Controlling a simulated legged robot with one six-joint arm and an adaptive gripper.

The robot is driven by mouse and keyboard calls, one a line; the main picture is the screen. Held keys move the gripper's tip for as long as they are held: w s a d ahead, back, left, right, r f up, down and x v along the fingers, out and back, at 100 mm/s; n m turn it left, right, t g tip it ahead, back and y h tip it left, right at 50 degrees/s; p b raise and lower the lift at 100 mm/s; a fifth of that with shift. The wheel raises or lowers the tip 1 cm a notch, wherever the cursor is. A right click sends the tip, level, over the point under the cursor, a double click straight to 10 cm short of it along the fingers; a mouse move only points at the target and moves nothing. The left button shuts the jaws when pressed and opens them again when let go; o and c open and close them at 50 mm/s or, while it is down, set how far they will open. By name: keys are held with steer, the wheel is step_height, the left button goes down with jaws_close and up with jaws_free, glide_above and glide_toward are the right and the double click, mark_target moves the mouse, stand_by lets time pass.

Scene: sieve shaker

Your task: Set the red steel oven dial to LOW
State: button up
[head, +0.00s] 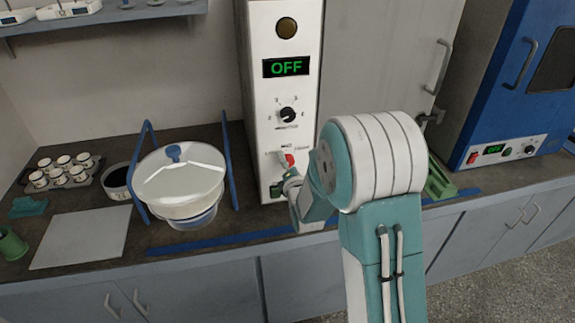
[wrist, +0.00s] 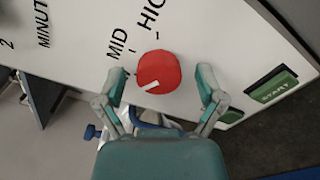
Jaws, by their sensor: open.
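The red dial (wrist: 158,68) is on a white panel, with a short white mark at its lower left edge in the wrist view. MID (wrist: 117,42) is printed at its upper left and HIGH, partly cut off, above it; no LOW label can be read. My gripper (wrist: 160,84) is open, with one finger on each side of the dial and a visible gap to each. In the head view the red dial (head: 289,159) sits low on the tall white control panel (head: 262,110), with my gripper (head: 286,178) just in front.
A green START button (wrist: 271,87) is right of the dial in the wrist view. Above the dial in the head view are a black numbered knob (head: 288,115) and a display reading OFF (head: 286,67). A lidded pot (head: 180,180) in a blue frame stands left; a blue oven (head: 510,90) stands right.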

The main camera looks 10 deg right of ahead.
steer(key=s, duration=1.2)
steer(key=shift+w+a, duration=0.1)
steer(key=s+r+m+g, duration=0.5)
steer(key=s+m+g, duration=0.1)
steer(key=s+m, duration=0.6)
steer(key=s+r+m+g, duration=0.5)
steer(key=s+m+g, duration=0.1)
steer(key=s+m, duration=0.6)
steer(key=shift+r, duration=0.35)
